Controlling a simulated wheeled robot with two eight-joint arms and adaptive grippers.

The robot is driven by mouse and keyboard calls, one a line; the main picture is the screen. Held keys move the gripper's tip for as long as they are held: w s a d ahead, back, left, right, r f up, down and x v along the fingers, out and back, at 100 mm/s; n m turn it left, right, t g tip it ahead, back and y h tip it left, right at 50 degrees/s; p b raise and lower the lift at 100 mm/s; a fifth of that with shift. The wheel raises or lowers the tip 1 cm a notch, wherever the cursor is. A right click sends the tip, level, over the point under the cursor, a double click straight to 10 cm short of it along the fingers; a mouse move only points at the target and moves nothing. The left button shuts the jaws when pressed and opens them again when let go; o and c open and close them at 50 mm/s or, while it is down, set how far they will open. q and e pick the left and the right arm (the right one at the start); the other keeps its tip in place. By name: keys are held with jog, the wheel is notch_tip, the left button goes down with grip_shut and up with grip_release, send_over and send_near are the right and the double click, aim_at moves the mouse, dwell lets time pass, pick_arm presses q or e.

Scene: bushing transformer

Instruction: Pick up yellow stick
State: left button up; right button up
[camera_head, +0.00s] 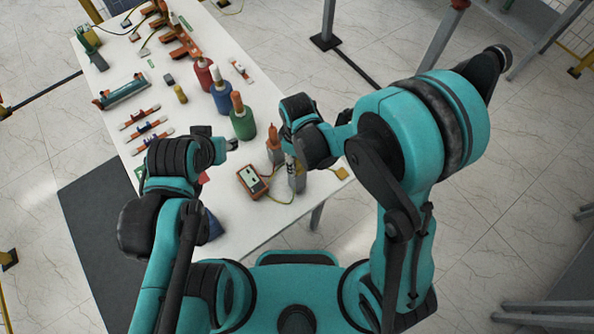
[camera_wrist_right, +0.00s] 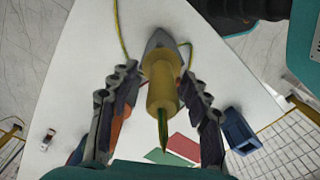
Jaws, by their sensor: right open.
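In the right wrist view, the yellow stick (camera_wrist_right: 162,84) shows as a thick yellow body with a thin green-and-yellow tip pointing toward the camera. It stands at a grey holder (camera_wrist_right: 159,43). My right gripper (camera_wrist_right: 157,76) is open, with one finger on each side of the stick; I cannot tell whether either finger touches it. In the head view, my right gripper (camera_head: 291,161) is over the grey holder near the table's front right corner and hides most of the stick. My left gripper (camera_head: 231,145) is over the table, its fingers too small to read.
A red meter (camera_head: 252,182) with a yellow cable lies left of the holder. An orange-topped grey post (camera_head: 274,143) stands close behind it. Green (camera_head: 243,124), blue (camera_head: 222,98) and red (camera_head: 204,76) bottle-like parts stand farther back.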

jog(key=shift+s, duration=0.2)
jog(key=shift+w, duration=0.1)
grip_shut()
jog(key=shift+r, duration=0.2)
